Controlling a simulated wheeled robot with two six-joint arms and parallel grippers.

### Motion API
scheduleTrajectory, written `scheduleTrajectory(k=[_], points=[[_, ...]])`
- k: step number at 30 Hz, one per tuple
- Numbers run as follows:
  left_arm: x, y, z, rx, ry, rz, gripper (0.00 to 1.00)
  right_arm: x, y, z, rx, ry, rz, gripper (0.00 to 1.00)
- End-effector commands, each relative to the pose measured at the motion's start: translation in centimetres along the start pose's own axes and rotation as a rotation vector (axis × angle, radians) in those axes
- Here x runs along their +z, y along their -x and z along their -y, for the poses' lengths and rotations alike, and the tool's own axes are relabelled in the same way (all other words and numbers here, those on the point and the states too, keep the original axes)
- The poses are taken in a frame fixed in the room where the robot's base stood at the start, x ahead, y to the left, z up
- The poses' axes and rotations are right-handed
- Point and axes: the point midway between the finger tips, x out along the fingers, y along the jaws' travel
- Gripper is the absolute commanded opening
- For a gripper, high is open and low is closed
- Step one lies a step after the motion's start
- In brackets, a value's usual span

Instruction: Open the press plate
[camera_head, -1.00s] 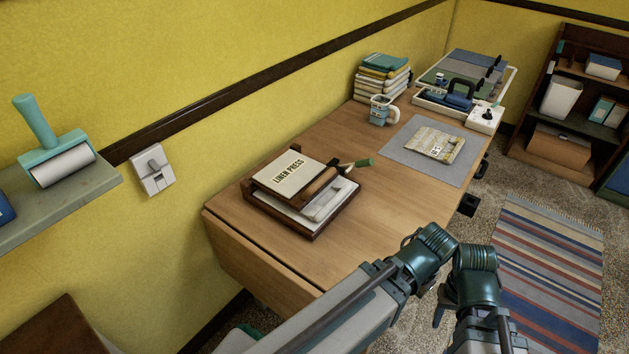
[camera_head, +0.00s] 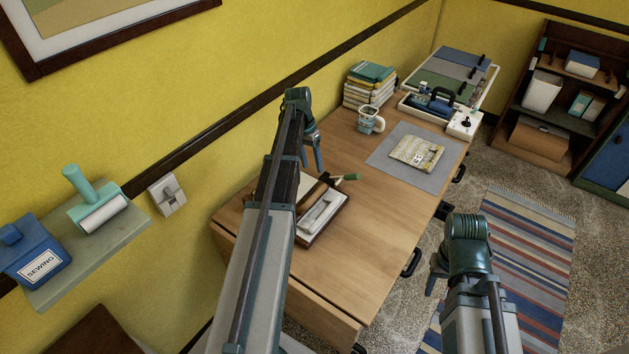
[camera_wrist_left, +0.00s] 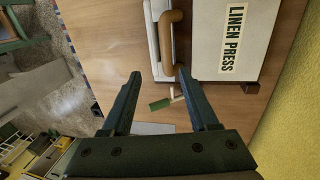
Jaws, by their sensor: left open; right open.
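The linen press (camera_head: 323,213) sits on the wooden table, partly hidden behind my left arm in the head view. In the left wrist view its cream press plate (camera_wrist_left: 265,30), labelled LINEN PRESS, lies down flat, with a tan rounded handle (camera_wrist_left: 166,42) at its edge. A green-handled lever (camera_wrist_left: 160,104) sticks out beside it. My left gripper (camera_head: 313,160) is open above the press; in the left wrist view one fingertip appears close to the tan handle, and I cannot tell if they touch. My right gripper (camera_head: 432,283) is open beyond the table's front edge, partly hidden by its arm.
A folded cloth (camera_head: 417,152) lies on a grey mat (camera_head: 388,160). A mug (camera_head: 371,121), stacked cloths (camera_head: 368,88) and a white-framed machine (camera_head: 466,126) stand behind. A wall shelf (camera_head: 90,250) holds a teal roller and sewing box. The table's right front is clear.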

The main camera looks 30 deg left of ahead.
Motion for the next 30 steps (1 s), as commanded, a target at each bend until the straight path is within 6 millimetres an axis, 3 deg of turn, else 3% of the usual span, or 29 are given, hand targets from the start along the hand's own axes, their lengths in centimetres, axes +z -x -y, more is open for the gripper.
scheduleTrajectory(k=[4,14,30], points=[[0.0,1.0,1.5,0.009,0.007,-0.008,0.60,0.0,0.6,-0.1,0.000,-0.001,0.000,0.50],[0.1,0.0,1.5,0.009,0.006,-0.008,0.60,0.0,-0.3,0.0,0.000,0.001,0.000,0.50],[0.0,-6.8,1.5,0.008,0.005,-0.008,0.60,-0.4,-6.9,0.6,0.002,0.010,0.000,0.50]])
